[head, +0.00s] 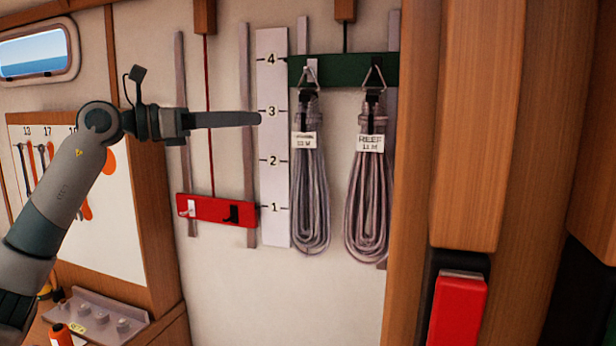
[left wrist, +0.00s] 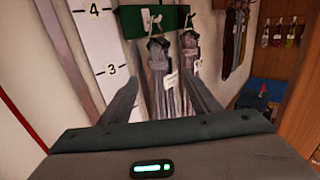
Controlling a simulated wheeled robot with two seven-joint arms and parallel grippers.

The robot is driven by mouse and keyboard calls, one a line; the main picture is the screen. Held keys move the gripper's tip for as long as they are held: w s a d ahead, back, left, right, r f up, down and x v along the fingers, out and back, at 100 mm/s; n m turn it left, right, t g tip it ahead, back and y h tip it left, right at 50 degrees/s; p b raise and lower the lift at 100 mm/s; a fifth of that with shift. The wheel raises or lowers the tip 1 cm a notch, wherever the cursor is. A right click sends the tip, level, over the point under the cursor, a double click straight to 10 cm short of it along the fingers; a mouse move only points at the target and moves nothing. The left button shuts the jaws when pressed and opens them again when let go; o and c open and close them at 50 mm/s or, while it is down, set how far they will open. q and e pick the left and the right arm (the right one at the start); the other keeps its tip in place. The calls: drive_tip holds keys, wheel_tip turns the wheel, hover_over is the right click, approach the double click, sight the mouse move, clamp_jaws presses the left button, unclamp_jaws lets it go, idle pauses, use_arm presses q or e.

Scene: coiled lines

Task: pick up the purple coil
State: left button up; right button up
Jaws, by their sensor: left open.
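Two coiled lines hang from hooks on a green rail (head: 342,69). The left coil (head: 310,200) is greyish purple; the right coil (head: 367,205) is a more pinkish mauve, with a label reading REEF. Both have white labels, and I cannot tell for sure which is the purple one. My left gripper (head: 258,119) is open and empty, left of the left coil's top in the head view. In the left wrist view, the left coil (left wrist: 159,78) shows between the fingers (left wrist: 162,84), beyond their tips, and the right coil (left wrist: 191,70) is near the right finger. My right gripper is not in view.
A white numbered scale board (head: 272,150) stands beside the left coil. A lower red rail (head: 215,210) has a white and a black hook, both empty. A wooden post (head: 411,170) stands close right of the coils. A tool board (head: 110,220) is at left.

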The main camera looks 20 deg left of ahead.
sight(296, 114)
use_arm(q)
drive_tip(key=p+x, duration=0.4)
drive_tip(key=x, duration=0.5)
drive_tip(key=shift+r, duration=0.1)
drive_tip(key=shift+w+d, duration=0.3)
drive_tip(key=shift+d, duration=0.05)
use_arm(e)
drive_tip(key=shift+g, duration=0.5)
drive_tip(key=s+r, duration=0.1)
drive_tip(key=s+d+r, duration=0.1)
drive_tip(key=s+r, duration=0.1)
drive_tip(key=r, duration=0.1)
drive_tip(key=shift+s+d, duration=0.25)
use_arm(q)
drive_tip(key=shift+w+d+r+p, duration=0.1)
drive_tip(key=shift+w+d+p, duration=0.45)
drive_tip(key=shift+p, duration=0.4)
drive_tip(key=p+x, duration=0.2)
drive_tip(key=shift+w+d, duration=0.15)
drive_tip(key=shift+d, duration=0.1)
drive_tip(key=shift+w+d, duration=0.35)
drive_tip(key=shift+w, duration=0.05)
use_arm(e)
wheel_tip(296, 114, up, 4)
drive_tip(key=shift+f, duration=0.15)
